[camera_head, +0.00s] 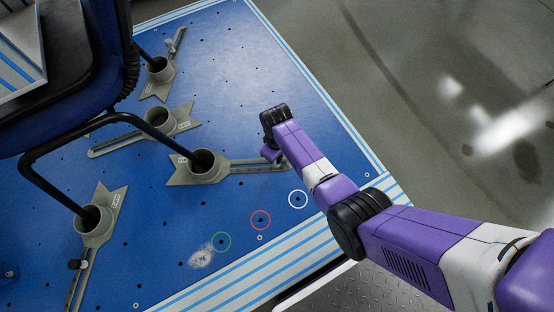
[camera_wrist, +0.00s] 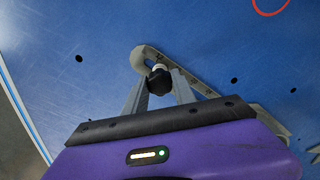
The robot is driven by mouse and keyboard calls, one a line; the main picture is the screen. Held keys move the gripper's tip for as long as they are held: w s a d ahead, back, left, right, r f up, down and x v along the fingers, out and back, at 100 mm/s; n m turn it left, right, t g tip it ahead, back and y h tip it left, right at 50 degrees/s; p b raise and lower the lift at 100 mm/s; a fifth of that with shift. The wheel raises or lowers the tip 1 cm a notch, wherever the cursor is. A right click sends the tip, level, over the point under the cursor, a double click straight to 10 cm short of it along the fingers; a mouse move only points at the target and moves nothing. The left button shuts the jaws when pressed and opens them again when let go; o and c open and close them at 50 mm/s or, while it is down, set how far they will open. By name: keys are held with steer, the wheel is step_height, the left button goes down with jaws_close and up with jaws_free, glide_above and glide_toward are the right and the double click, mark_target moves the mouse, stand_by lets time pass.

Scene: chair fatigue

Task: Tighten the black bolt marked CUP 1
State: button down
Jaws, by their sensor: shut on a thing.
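In the wrist view, my gripper (camera_wrist: 160,76) is shut on a black bolt (camera_wrist: 158,82), with one finger on each side of it. The bolt stands at the slotted end of a grey bracket (camera_wrist: 195,77). In the head view, this bracket (camera_head: 242,164) runs right from a grey cup (camera_head: 203,168) holding a chair leg. My gripper (camera_head: 271,155) is at the bracket's right end, and the bolt is hidden there. The cup's label is too small to read.
The blue chair (camera_head: 70,120) stands with its black legs in several grey cups on a blue board (camera_head: 150,225) dotted with holes. Green (camera_head: 221,242), red (camera_head: 261,220) and white (camera_head: 298,199) rings mark holes near the front edge. The board is clear behind the gripper.

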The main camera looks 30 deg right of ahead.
stand_by(0.3)
steer(key=shift+m+p, duration=0.35)
steer(key=shift+m, duration=1.85)
steer(key=shift+r+m, duration=0.1)
steer(key=shift+m, duration=1)
steer(key=shift+m+p, duration=0.35)
steer(key=shift+m, duration=0.55)
steer(key=m, duration=0.4)
steer(key=c, duration=1)
jaws_free()
steer(key=shift+c, duration=0.2)
